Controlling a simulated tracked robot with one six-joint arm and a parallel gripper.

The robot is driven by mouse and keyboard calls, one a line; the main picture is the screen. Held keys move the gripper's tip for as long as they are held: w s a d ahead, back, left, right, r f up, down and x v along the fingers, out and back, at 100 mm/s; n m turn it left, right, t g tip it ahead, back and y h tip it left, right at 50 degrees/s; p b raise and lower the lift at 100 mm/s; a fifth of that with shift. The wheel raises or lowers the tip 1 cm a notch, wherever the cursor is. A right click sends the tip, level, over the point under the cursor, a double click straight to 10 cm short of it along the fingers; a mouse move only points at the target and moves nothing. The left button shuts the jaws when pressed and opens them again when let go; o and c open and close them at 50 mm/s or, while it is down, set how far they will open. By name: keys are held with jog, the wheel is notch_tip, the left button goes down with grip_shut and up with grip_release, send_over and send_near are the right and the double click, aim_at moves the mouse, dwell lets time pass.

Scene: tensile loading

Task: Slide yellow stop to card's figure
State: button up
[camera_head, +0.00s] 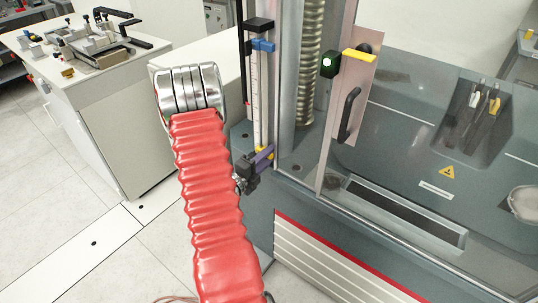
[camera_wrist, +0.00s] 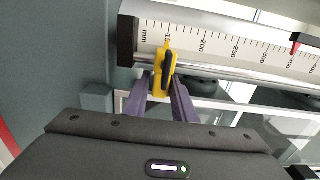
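The yellow stop (camera_wrist: 158,84) sits on the rail with the mm scale (camera_wrist: 227,44) in the wrist view, with a dark lever on its face. It covers part of a number left of the 200 mark. The purple fingers of my gripper (camera_wrist: 163,92) lie on both sides of the stop, with no clear gap at their tips. In the head view the scale (camera_head: 260,100) stands upright, and my gripper (camera_head: 263,158) is at its lower end by the small yellow stop (camera_head: 260,150). I cannot make out a card with a figure.
A blue stop (camera_head: 263,45) sits high on the scale. In the wrist view a red pointer (camera_wrist: 297,44) lies further along it. The machine's door handle (camera_head: 349,115) is to the right. A white bench (camera_head: 115,105) with tools stands at left.

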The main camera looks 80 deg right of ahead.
grip_shut()
dwell(0.3)
jog(key=shift+r, duration=0.55)
jog(key=shift+o, duration=1.7)
grip_release()
